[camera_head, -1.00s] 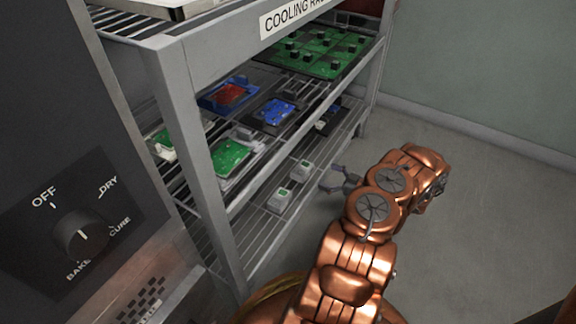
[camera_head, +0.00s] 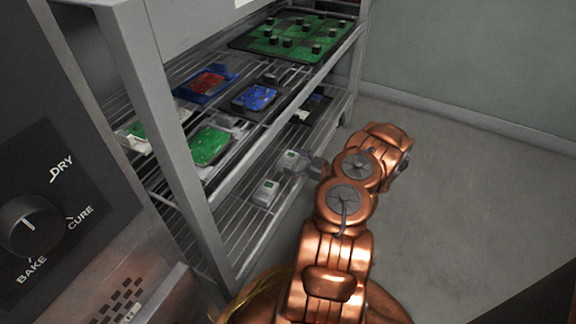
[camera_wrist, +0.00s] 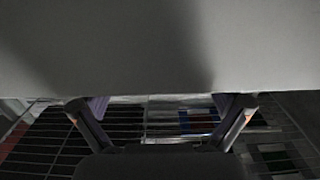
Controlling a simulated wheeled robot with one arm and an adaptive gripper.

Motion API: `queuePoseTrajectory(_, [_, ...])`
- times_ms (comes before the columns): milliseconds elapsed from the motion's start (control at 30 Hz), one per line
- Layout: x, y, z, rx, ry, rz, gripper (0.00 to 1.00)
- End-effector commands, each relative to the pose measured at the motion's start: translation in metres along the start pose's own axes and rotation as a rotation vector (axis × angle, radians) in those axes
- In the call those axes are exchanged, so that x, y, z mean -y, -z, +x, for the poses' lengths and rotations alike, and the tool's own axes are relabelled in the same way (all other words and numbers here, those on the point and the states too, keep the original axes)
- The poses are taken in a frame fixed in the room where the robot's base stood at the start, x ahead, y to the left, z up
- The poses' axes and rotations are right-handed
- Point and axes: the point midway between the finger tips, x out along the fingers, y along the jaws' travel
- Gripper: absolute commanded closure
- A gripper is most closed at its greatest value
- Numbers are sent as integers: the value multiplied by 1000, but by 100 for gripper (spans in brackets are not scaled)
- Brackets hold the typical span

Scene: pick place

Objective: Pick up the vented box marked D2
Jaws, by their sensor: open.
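My gripper (camera_head: 302,167) is at the shelf's open front, close to the right side of the farther box; contact is unclear. In the wrist view my gripper (camera_wrist: 160,108) has its two fingers spread apart, with nothing visibly gripped. A large plain grey surface fills the top of that view; I cannot tell what it is.
The metal rack (camera_head: 170,130) has a front post and an upper shelf edge above the boxes. The upper shelf holds a green board panel (camera_head: 292,36), a blue tray (camera_head: 206,84) and other boards. An oven panel (camera_head: 50,215) stands at left. The floor (camera_head: 450,170) at right is clear.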

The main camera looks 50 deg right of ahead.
Motion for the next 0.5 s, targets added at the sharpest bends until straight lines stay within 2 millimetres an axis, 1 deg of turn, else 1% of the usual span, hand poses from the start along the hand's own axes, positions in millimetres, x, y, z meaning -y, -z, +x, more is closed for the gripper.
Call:
queuePoseTrajectory(167, [0,1,0,1,-1,0,0])
queuePoseTrajectory(500, [0,0,0,1,-1,0,34])
